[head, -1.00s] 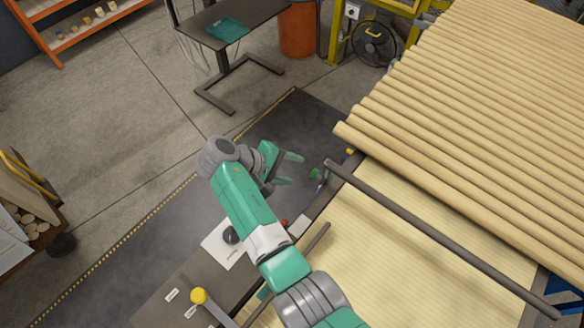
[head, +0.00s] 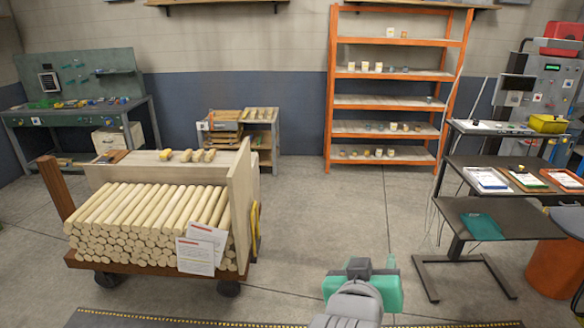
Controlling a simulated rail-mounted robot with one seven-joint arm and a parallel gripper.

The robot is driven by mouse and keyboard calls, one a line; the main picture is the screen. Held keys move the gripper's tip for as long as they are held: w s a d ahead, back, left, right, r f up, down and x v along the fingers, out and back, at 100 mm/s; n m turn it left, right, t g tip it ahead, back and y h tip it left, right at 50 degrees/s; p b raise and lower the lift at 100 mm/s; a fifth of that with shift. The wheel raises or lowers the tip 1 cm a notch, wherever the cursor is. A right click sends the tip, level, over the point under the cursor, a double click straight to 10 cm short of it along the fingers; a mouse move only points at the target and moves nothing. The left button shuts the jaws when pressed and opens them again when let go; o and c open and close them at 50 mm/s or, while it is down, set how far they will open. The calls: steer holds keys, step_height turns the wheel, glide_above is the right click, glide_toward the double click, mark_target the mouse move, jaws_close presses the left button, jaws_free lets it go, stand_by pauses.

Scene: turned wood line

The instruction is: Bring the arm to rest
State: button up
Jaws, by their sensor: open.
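My arm shows at the bottom edge of the head view, right of the middle, with its grey and green wrist towards the camera. My gripper (head: 389,266) is mostly hidden behind the wrist.
A cart (head: 155,262) loaded with wooden dowels stands at the left. An orange shelf (head: 390,103) stands at the back wall. A dark table (head: 520,222) with a teal cloth (head: 482,226) is at the right, near an orange bin (head: 555,268). The middle floor is clear.

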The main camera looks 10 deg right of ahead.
steer(key=s+a+r+n+t+y, duration=0.1)
steer(key=s+a+r+t+y, duration=0.4)
steer(key=s+a+r, duration=0.65)
steer(key=s+a+r+n+t+y, duration=0.1)
steer(key=s+a+r+t+y, duration=0.2)
steer(key=s+a+r+t, duration=0.8)
steer(key=w+d+r+g+p, duration=0.1)
steer(key=w+r+p, duration=0.1)
steer(key=r+p, duration=0.5)
steer(key=w+d+r+g+p, duration=0.2)
steer(key=r+p, duration=0.6)
steer(key=r, duration=0.3)
steer(key=shift+w+d+g, duration=0.2)
steer(key=shift+d+g, duration=0.05)
steer(key=shift+g, duration=0.05)
